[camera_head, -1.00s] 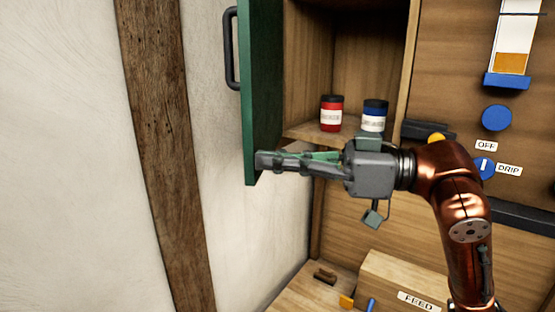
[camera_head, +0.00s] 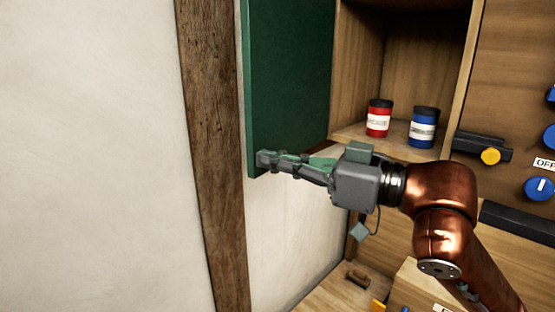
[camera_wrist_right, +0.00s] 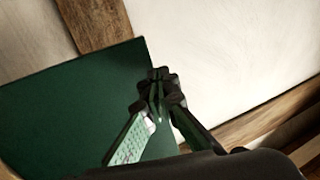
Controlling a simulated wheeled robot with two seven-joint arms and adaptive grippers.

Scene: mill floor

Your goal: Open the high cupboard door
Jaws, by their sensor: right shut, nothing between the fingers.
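The green cupboard door (camera_head: 290,75) stands wide open at the left of the cupboard (camera_head: 425,60), its inner face towards me. My right gripper (camera_head: 264,160) is shut and empty, at the lower edge of the door near its free outer corner. In the right wrist view the door (camera_wrist_right: 75,105) fills the left, and the shut fingertips (camera_wrist_right: 158,76) overlap its edge; whether they touch it I cannot tell. The door's handle is hidden on its far side. My left gripper is not in view.
A red jar (camera_head: 379,118) and a blue jar (camera_head: 423,127) stand on the cupboard shelf. A wooden post (camera_head: 212,120) runs down the pale wall just left of the door. Knobs (camera_head: 538,188) are on the panel at right. A feed box lies below.

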